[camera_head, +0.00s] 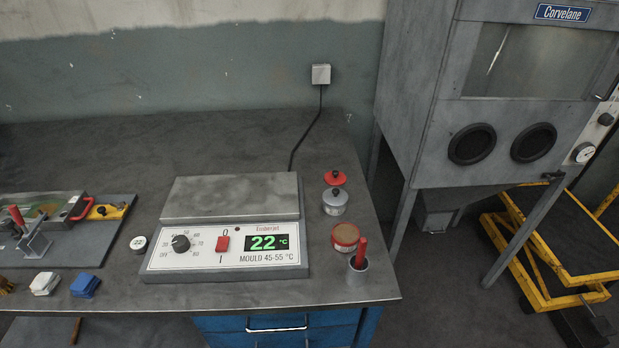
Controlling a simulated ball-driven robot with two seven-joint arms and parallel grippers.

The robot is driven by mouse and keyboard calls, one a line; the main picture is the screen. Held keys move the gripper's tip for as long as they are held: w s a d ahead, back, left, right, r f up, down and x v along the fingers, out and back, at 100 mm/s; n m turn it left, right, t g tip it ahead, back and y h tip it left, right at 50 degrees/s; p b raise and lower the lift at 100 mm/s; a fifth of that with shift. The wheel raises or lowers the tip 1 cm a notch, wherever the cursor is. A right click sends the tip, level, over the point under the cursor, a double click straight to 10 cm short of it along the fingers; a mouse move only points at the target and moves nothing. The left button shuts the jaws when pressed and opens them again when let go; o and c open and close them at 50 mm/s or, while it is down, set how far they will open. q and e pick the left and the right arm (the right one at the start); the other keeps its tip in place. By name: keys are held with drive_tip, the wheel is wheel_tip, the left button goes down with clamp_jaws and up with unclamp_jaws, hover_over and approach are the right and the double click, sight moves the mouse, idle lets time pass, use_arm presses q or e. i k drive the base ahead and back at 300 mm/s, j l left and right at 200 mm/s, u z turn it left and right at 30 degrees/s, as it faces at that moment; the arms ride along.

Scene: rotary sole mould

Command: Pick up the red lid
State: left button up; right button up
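Neither of my grippers shows in the head view.
The heating plate unit (235,198) reads 22 °C. A round tin (345,237) and a cup (357,273) with a red-handled tool stand at the bench's right edge. A mould (45,215) and blue and white blocks lie left. The back left bench is clear.

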sight(335, 178)
drive_tip(key=i+l+u, duration=0.25)
drive_tip(key=l, duration=0.2)
drive_tip(key=l+u, duration=0.25)
drive_tip(key=l, duration=0.15)
drive_tip(key=l+u, duration=0.3)
drive_tip(key=l, duration=0.15)
